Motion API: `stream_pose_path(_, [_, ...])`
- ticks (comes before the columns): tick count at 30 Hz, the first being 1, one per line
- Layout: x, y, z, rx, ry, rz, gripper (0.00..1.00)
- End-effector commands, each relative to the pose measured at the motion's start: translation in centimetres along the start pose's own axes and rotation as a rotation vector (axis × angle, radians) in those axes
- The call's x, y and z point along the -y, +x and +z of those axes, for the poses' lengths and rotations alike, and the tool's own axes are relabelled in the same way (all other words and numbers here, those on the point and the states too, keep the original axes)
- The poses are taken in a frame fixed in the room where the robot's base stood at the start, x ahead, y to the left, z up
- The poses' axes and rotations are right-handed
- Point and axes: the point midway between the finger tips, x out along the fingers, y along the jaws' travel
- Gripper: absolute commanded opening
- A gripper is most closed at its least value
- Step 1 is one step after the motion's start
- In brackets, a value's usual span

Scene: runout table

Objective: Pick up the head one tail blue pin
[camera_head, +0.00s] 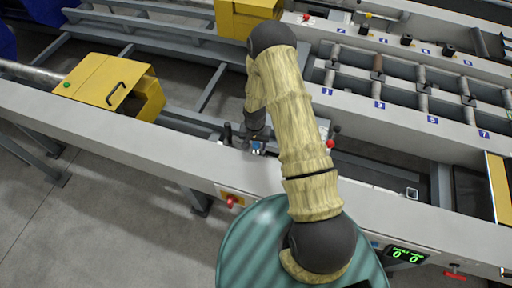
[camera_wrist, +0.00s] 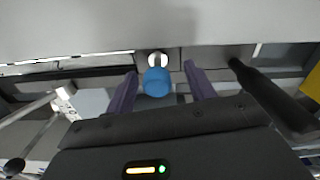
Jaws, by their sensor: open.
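The blue pin (camera_wrist: 157,83) is in the middle of the wrist view, with a round blue end facing the camera and a pale round part just above it. My gripper (camera_wrist: 161,70) is open, with one purple finger on each side of the pin. Gaps show between the fingers and the blue end, so they do not visibly grip it. In the head view a small blue spot (camera_head: 257,148), likely the pin, shows at the rail just below my gripper (camera_head: 254,138). My arm hides part of the area there.
A grey rail (camera_head: 105,121) runs along the front of the table. A yellow box with a black handle (camera_head: 112,84) stands at left. Roller bays with blue number plates (camera_head: 379,105) lie at right. A dark rod (camera_wrist: 270,95) lies right of my fingers.

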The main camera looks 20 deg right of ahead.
Motion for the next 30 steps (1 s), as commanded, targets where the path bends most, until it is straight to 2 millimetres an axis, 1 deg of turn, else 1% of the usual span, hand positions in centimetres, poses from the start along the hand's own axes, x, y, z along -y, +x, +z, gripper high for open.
stream_pose_path(3, [-0.4,1.1,0.0,0.003,0.001,0.002,0.54])
stream_pose_path(6, [-0.4,2.4,0.0,0.002,0.002,0.001,0.54])
stream_pose_path(10, [-0.4,3.2,-0.1,0.0,0.001,0.001,0.54])
stream_pose_path(26, [-0.3,3.3,-0.1,0.0,0.002,0.0,0.54])
stream_pose_path(27, [-0.3,3.3,-0.1,0.0,0.002,0.0,0.5])
stream_pose_path(29, [-0.3,3.3,-0.1,0.0,0.002,0.0,0.38])
stream_pose_path(30, [-0.3,3.3,-0.1,0.0,0.002,0.0,0.31])
